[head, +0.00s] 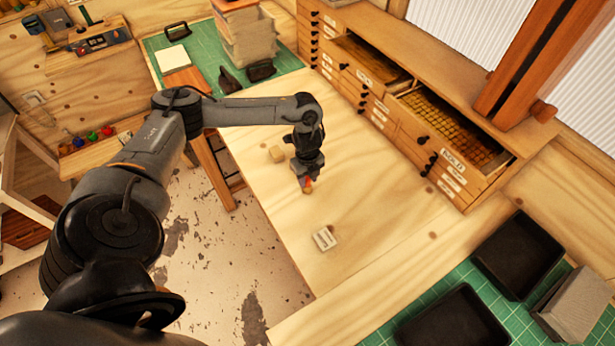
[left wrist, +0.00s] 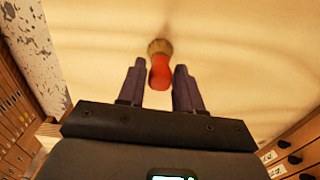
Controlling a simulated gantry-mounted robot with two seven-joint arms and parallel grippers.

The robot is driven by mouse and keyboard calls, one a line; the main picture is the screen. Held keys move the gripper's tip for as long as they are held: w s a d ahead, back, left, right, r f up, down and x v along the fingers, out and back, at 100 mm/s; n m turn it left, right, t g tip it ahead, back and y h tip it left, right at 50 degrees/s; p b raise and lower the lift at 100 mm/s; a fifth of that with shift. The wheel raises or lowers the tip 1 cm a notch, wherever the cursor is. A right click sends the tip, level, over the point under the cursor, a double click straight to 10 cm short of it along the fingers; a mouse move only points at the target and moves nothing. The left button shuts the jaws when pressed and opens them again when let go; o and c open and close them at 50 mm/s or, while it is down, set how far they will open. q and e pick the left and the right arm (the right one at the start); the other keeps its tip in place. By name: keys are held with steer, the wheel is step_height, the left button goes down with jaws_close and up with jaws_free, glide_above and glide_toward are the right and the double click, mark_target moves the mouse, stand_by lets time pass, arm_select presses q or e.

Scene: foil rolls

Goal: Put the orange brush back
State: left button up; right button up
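The orange brush (left wrist: 160,72) has a red-orange handle and a tan bristle end, and in the left wrist view it lies between and just beyond my fingertips. A gap shows on each side of it. In the head view only a small bit of the brush (head: 308,181) shows under my left gripper (head: 307,178), over the middle of the wooden bench. My left gripper is open, its two fingers on either side of the handle in the left wrist view (left wrist: 160,66). Whether the brush touches the bench is hard to tell. My right gripper is not in view.
A small wooden block (head: 277,154) and a pale labelled block (head: 325,238) lie on the bench (head: 375,205). A drawer cabinet (head: 405,110) with pulled-out drawers stands behind. Black trays (head: 518,254) and a grey box (head: 572,305) sit lower right. Coloured-handled items (head: 92,136) stand at left.

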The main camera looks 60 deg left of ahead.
arm_select(q)
steer(key=o, duration=0.3)
steer(key=shift+o, duration=0.2)
